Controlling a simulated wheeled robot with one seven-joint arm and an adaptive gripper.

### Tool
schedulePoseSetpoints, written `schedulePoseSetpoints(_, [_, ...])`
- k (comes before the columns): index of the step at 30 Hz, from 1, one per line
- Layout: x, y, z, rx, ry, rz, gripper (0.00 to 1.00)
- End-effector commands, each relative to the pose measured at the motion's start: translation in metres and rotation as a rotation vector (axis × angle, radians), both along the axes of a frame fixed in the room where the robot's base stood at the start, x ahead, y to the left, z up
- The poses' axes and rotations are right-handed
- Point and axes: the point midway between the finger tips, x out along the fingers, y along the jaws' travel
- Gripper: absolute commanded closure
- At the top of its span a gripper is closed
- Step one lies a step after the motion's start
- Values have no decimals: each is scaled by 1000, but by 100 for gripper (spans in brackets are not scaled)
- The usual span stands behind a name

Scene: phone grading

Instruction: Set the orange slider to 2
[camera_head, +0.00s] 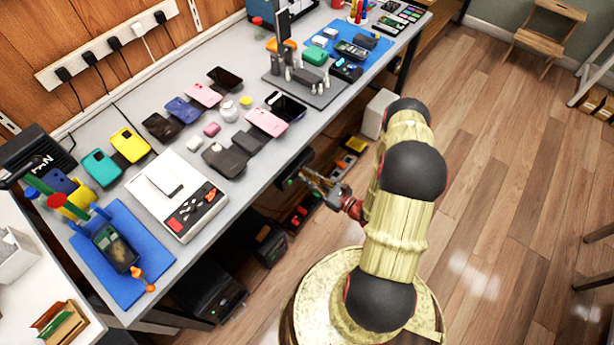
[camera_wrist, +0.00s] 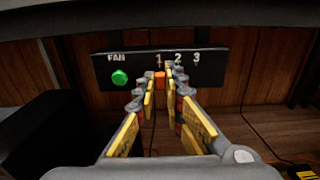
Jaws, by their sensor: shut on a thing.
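The orange slider (camera_wrist: 159,79) shows in the wrist view on a black panel (camera_wrist: 218,66) marked FAN, 1, 2 and 3. The slider stands below the 1, left of the 2. My gripper (camera_wrist: 161,88) points straight at the panel, with its fingertips on both sides of the slider, shut on it. In the head view my gripper (camera_head: 309,176) reaches to the front edge of the workbench, below the top. The slider is too small or hidden to make out there.
A green round button (camera_wrist: 120,77) sits on the panel left of the slider. The workbench top (camera_head: 215,85) overhangs the panel and carries several phones. Dark boxes and bins stand under the bench.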

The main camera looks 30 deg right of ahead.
Motion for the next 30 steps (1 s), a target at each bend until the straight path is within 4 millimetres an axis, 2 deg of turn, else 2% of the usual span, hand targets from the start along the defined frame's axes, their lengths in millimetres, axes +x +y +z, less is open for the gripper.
schedulePoseSetpoints(16, [0, -1, 0, 0, 0, 0, 100])
schedulePoseSetpoints(23, [8, -24, 0, -2, -1, -3, 100])
schedulePoseSetpoints(30, [9, -24, 0, 0, 1, -1, 100])
